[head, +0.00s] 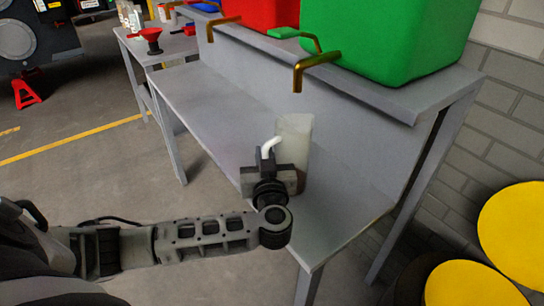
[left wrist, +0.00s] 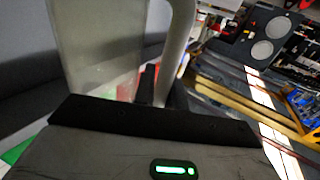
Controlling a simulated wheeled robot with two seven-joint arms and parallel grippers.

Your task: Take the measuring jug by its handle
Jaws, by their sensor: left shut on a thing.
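The measuring jug (head: 295,140) is a pale, translucent vessel standing upright on the grey bench, close to its right end. Its white handle (head: 269,147) curves out on the left side. My left gripper (head: 270,172) is at the jug, shut on the handle; the gripper body hides the lower handle and part of the jug's lower side. In the left wrist view the jug's clear wall (left wrist: 100,45) fills the upper left, and the white handle (left wrist: 178,50) runs down behind the dark gripper edge. My right gripper is not in view.
The grey bench (head: 215,115) is clear to the left of the jug. A raised shelf behind it holds a green bin (head: 385,40) and a red bin (head: 265,12), with brass taps (head: 312,68) overhanging. Yellow-topped drums (head: 515,230) stand at the lower right.

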